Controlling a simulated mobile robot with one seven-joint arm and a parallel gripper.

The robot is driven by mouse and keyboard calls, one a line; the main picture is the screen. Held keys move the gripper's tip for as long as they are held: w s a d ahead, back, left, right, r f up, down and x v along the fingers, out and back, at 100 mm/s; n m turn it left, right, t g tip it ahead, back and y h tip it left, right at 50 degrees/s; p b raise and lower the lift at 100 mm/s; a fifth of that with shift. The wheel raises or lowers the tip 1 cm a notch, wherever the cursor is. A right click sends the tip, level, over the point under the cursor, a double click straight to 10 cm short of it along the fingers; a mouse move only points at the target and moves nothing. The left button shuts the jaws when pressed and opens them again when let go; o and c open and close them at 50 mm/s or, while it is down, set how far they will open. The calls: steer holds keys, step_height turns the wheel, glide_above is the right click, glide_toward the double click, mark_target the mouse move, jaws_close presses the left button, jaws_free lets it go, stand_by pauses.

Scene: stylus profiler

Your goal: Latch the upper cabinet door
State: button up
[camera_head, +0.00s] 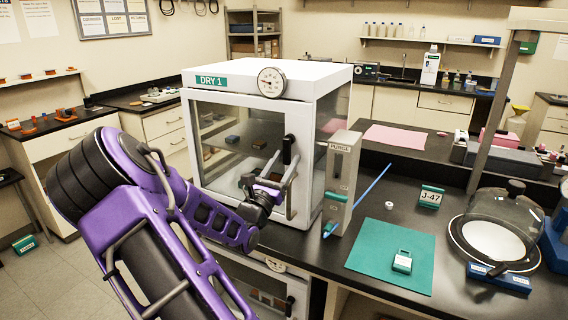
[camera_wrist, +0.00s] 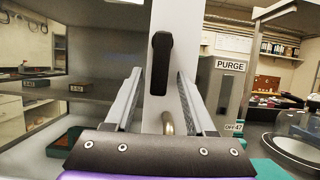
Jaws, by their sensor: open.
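The upper cabinet, marked DRY 1 (camera_head: 230,84), is a white box with a glazed front door (camera_head: 225,140). The door looks shut or nearly so; I cannot tell whether it is fully flush. A black latch handle (camera_head: 287,149) stands upright on the right door frame; it also shows in the wrist view (camera_wrist: 160,65). My gripper (camera_head: 283,164) is in front of this frame, open and empty. In the wrist view its two fingers (camera_wrist: 160,76) point at the frame on either side of the latch handle's line. A curved metal piece (camera_wrist: 168,122) shows low between the fingers.
A grey PURGE box (camera_head: 341,170) stands close right of the cabinet, with a blue rod beside it. A green mat (camera_head: 393,255) and a glass bell jar (camera_head: 497,220) are on the black bench to the right. A lower cabinet (camera_head: 272,285) sits beneath.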

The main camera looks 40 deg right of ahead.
steer(key=shift+a, duration=0.1)
steer(key=b+v, duration=0.1)
steer(key=v, duration=1.6)
steer(key=shift+a, duration=0.1)
